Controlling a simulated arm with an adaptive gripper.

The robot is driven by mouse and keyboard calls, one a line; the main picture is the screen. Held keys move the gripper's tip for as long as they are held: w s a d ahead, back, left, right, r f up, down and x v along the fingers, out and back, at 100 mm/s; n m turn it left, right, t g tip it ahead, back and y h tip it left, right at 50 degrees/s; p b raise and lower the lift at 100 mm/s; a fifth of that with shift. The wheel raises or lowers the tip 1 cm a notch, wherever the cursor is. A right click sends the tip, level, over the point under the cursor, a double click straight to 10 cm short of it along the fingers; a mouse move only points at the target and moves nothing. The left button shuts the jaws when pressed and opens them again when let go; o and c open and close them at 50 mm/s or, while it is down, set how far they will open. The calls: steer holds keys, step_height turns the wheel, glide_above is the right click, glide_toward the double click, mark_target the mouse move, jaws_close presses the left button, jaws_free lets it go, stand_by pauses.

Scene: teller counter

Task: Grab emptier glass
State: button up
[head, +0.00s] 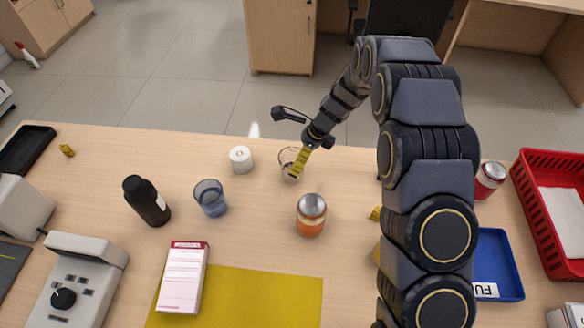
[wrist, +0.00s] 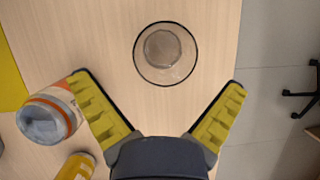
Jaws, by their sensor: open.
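A clear glass (head: 284,156) stands near the far edge of the counter, partly hidden behind my gripper in the head view. In the wrist view the clear glass (wrist: 165,72) is seen from above, with a greyish round patch at its bottom; its content level is hard to tell. A blue-tinted glass (head: 210,198) stands further left and nearer; whether the blue is liquid or tint is unclear. My gripper (head: 299,163) is at the clear glass in the head view. In the wrist view my gripper (wrist: 158,82) has its yellow fingers spread and empty, the glass centred just beyond the fingertips.
A jar with an orange label (head: 311,216) stands close to the clear glass; in the wrist view it is beside the left finger. A white roll (head: 240,159), a dark bottle (head: 147,201) and a notepad (head: 184,280) are leftward. A red basket (head: 541,205) is far right.

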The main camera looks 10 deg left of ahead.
mark_target(289, 164)
steer(key=x, duration=0.6)
steer(key=shift+w+a, duration=0.2)
steer(key=shift+w, duration=0.05)
steer(key=c, duration=1.1)
